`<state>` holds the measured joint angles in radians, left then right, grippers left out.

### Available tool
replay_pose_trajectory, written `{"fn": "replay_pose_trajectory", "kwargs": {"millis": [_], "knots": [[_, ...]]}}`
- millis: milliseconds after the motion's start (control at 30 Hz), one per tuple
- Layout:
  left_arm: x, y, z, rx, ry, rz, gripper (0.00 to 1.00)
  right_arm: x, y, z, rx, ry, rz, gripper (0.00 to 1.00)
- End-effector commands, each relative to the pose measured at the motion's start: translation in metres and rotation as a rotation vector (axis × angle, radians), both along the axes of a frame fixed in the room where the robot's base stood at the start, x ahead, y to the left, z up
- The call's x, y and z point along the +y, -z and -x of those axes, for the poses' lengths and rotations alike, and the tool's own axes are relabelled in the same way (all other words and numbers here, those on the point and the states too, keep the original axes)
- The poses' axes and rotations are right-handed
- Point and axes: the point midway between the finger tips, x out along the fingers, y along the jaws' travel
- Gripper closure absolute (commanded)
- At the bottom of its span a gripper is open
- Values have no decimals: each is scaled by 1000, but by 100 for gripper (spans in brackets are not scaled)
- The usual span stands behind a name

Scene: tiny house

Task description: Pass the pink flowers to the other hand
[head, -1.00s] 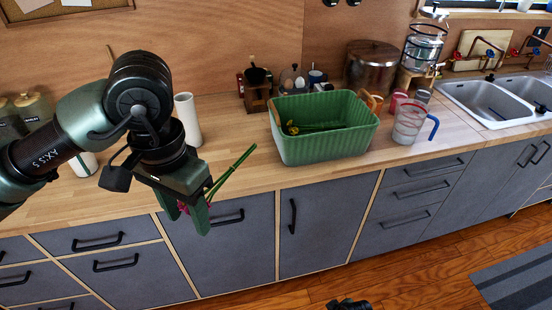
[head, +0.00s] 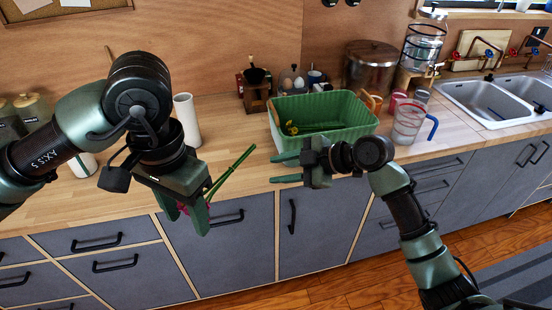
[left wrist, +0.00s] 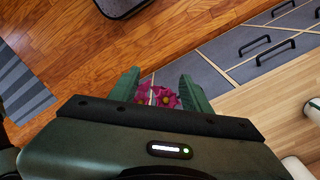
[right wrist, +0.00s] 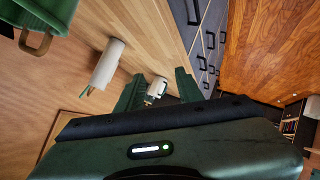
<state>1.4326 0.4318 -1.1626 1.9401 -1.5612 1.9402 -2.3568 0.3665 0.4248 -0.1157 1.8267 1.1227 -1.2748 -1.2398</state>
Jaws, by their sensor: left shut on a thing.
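The pink flowers (head: 186,208) are between the fingers of my left gripper (head: 190,213), in front of the counter edge. Their green stems (head: 228,175) stick out up and to the right. In the left wrist view the pink blossoms (left wrist: 160,96) show between the fingers, and my left gripper (left wrist: 168,92) is shut on them. My right gripper (head: 278,168) is open and empty, its fingers pointing left toward the stems with a gap between. In the right wrist view the fingers of my right gripper (right wrist: 157,92) are apart with nothing held.
Grey drawers (head: 235,250) lie below.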

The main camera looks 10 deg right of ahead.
Motion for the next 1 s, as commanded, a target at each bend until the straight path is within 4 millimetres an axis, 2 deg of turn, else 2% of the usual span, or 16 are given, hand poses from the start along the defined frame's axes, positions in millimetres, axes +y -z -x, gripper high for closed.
{"fn": "replay_pose_trajectory", "kwargs": {"millis": [33,100,200,300,400,500,600,767,1000], "knots": [[0,0,0,0,0,0,92,7,-30,9,-73,-78,25,63],[0,0,0,0,0,0,92,17,-63,28,-164,-192,63,63],[0,0,0,0,0,0,92,29,-102,57,-291,-348,126,63],[0,0,0,0,0,0,92,36,-127,86,-397,-480,187,63],[0,0,0,0,0,0,92,41,-141,107,-471,-577,236,63],[0,0,0,0,0,0,92,43,-148,120,-512,-633,265,63],[0,0,0,0,0,0,92,47,-148,123,-528,-654,273,63],[0,0,0,0,0,0,92,64,-137,118,-525,-656,269,63],[0,0,0,0,0,0,92,102,-112,104,-524,-652,267,63]]}}
